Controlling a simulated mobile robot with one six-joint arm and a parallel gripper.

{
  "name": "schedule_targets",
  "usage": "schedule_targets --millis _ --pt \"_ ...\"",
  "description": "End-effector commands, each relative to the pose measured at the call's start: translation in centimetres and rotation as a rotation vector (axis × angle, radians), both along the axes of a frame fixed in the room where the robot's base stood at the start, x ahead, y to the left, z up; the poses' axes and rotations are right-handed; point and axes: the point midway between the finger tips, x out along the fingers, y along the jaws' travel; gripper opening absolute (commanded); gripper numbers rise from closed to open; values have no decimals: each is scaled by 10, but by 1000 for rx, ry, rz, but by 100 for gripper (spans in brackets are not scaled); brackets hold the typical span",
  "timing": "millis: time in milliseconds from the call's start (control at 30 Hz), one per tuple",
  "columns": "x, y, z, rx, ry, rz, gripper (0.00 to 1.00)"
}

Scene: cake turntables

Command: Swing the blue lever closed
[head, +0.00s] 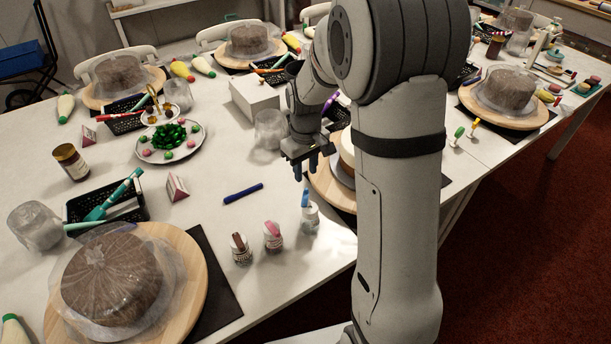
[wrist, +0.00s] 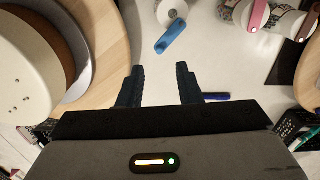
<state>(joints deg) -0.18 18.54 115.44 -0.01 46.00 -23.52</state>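The blue lever (head: 305,198) sticks up from the top of a small clear-and-white bottle (head: 311,218) near the table's front edge. In the wrist view the blue lever (wrist: 171,37) lies just beyond my fingertips, slanting, with its bottle (wrist: 172,10) partly cut off by the top edge. My gripper (head: 306,169) hangs above the lever, fingers pointing down. In the wrist view my gripper (wrist: 159,72) is open, with two dark fingers apart and nothing between them. The lever appears apart from the fingers.
Bottles with a pink lever (head: 273,234) and a brown lever (head: 240,246) stand to the left. A blue pen (head: 243,193) lies behind them. A wooden turntable (wrist: 104,30) with a pale cake (wrist: 25,70) is close beside my gripper. A wrapped cake (head: 112,278) stands front left.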

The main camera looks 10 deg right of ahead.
Motion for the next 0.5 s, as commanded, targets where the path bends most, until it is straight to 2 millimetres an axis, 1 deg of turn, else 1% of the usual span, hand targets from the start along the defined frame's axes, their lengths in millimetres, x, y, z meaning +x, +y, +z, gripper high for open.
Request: schedule_targets --millis 33,200,333,500 --pt "-1 0 -10 0 5 -1 32" --pt "-1 -1 -37 0 4 -4 32" --pt "-1 -2 -51 0 3 -5 32" --pt "-1 -2 -57 0 0 -6 32"
